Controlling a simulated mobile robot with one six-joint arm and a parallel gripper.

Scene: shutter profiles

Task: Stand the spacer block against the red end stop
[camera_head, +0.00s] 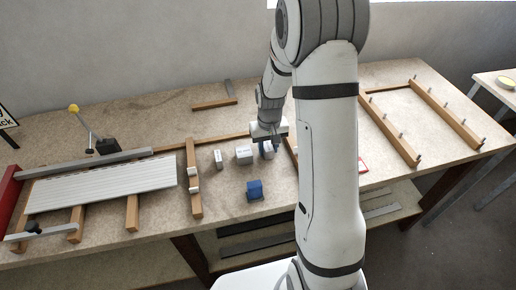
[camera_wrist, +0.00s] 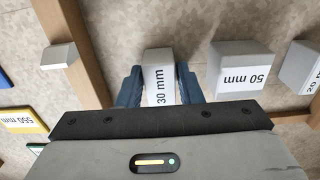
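The spacer block marked 30 mm (camera_wrist: 159,75) is a white block on the bench, lying between the two blue fingers of my gripper (camera_wrist: 160,86) in the wrist view. The fingers flank it closely; I cannot tell whether they press on it. In the head view my gripper (camera_head: 268,142) is low over the bench, and the block is mostly hidden there. The red end stop (camera_head: 11,203) stands at the far left end of the bench, beside a ribbed white shutter profile (camera_head: 105,183).
Blocks marked 50 mm (camera_wrist: 243,68) and 20 mm (camera_wrist: 303,68) stand beside the held spot. A blue block (camera_head: 254,189) sits nearer the front edge. A wooden bar (camera_head: 194,178) with pale pegs lies between the blocks and the profile. A yellow-knobbed lever (camera_head: 82,125) rises behind the profile.

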